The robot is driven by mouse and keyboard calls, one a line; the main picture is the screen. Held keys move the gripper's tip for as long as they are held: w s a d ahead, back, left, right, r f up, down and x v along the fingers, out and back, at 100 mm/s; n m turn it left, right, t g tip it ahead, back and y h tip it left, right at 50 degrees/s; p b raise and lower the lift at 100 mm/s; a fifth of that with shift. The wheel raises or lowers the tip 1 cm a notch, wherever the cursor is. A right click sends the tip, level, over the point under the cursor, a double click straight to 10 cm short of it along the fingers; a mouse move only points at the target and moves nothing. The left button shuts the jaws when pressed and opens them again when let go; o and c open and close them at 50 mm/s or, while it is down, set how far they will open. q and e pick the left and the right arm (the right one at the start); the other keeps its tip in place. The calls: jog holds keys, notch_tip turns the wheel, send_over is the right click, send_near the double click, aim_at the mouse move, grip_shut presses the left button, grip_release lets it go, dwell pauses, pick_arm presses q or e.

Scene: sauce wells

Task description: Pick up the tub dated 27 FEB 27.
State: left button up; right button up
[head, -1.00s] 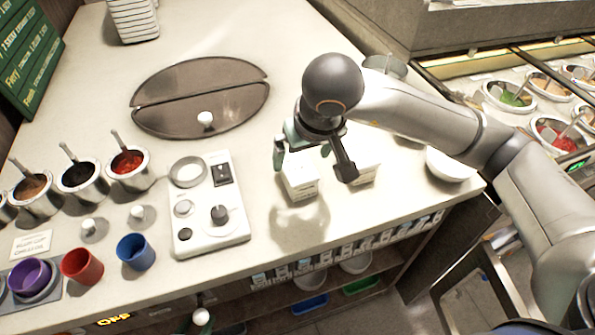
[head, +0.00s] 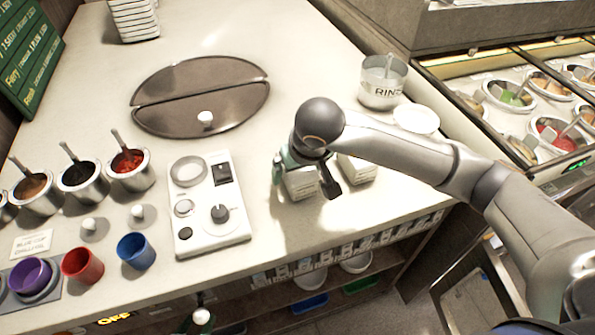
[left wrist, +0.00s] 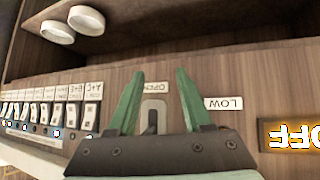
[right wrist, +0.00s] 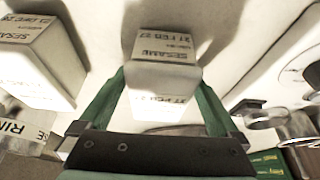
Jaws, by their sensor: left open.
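A white tub (head: 301,186) stands on the counter between the fingers of my right gripper (head: 304,180). In the right wrist view this tub (right wrist: 164,75) has a label with SESAME and a date that looks like 21 or 27 FEB 27; I cannot tell which. The right fingers (right wrist: 160,95) are open on either side of it, with gaps showing. A second white tub (head: 357,168) stands just right of it; in the right wrist view this tub (right wrist: 40,65) also reads SESAME, with a date that seems to be in DEC. My left gripper (left wrist: 158,75) is open and empty, facing a wooden panel.
A control box (head: 210,205) stands left of the tubs. A metal RINSE pot (head: 383,82) and a white disc (head: 416,119) are behind, right. Sauce pots (head: 130,170) and coloured cups (head: 136,252) fill the left. Switches (left wrist: 90,115) line the counter front.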

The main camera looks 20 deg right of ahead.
grip_shut()
dwell(0.6)
jog(key=shift+r, duration=0.15)
